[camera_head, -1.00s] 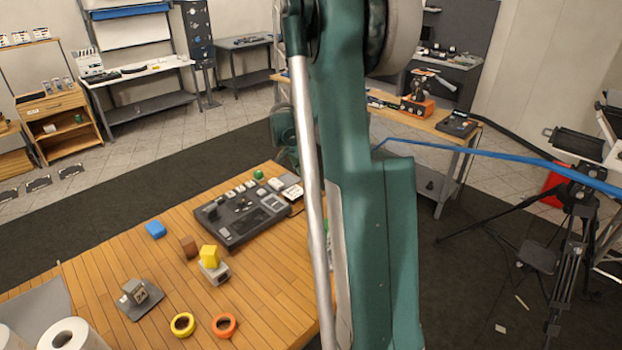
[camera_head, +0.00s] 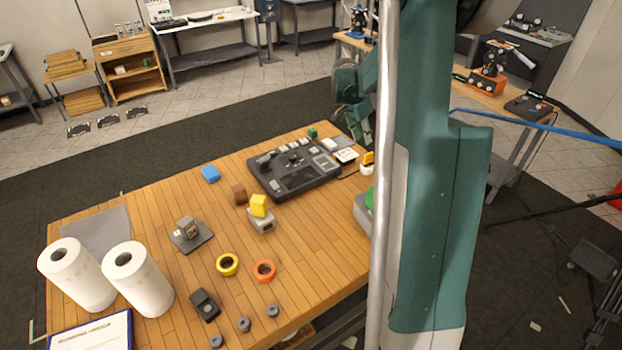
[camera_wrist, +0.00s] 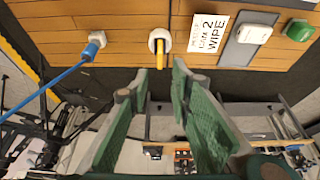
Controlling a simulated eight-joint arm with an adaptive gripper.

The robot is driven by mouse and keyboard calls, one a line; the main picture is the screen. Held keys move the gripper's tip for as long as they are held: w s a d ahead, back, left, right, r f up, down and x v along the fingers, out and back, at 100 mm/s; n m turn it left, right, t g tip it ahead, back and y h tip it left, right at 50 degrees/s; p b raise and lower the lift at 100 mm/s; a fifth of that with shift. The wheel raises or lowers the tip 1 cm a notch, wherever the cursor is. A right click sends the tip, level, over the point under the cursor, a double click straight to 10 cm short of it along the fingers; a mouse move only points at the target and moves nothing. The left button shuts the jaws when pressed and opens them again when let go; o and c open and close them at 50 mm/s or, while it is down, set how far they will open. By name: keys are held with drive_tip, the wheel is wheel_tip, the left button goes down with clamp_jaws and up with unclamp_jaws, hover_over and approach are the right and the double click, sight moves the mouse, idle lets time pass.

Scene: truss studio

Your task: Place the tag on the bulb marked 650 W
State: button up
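My gripper (camera_wrist: 160,70) is open in the wrist view, its two green fingers apart with nothing between them. Beyond the fingertips, a yellow piece (camera_wrist: 160,47) stands in a round white holder (camera_wrist: 153,36) near the bench edge. It may be the tag, but I cannot tell. In the head view a yellow piece (camera_head: 368,157) in a white holder shows beside my arm. No bulb marking of 650 W is readable in either view. Small grey round pieces (camera_head: 243,324) lie at the bench front; I cannot tell what they are.
The wooden bench (camera_head: 150,215) carries a black console (camera_head: 290,172), yellow tape (camera_head: 228,264), orange tape (camera_head: 264,271) and paper towel rolls (camera_head: 140,280). In the wrist view, a lettered card (camera_wrist: 208,38) lies right of the holder, and a blue cable (camera_wrist: 45,88) runs at left.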

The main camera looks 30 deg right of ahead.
drive_tip(key=s+a+r+n+t, duration=0.1)
drive_tip(key=s+a+r+n, duration=0.3)
drive_tip(key=a, duration=0.5)
drive_tip(key=s+a+r+n+t+y, duration=0.15)
drive_tip(key=a+r, duration=0.35)
drive_tip(key=a, duration=0.5)
drive_tip(key=s+a+r+n+t, duration=0.1)
drive_tip(key=s+a+r+n, duration=0.15)
drive_tip(key=a+r, duration=0.45)
drive_tip(key=s+a+f+n+t+y, duration=0.1)
drive_tip(key=s+a+f+n+t, duration=0.1)
drive_tip(key=s+a+n, duration=0.3)
drive_tip(key=s+a+f+n+t+y, duration=0.1)
drive_tip(key=s+a+n, duration=0.4)
drive_tip(key=s+a, duration=0.8)
drive_tip(key=a+f+y, duration=0.1)
drive_tip(key=a, duration=0.6)
drive_tip(key=shift+s+t, duration=0.35)
wheel_tip(320, 180, down, 9)
drive_tip(key=b, duration=0.9)
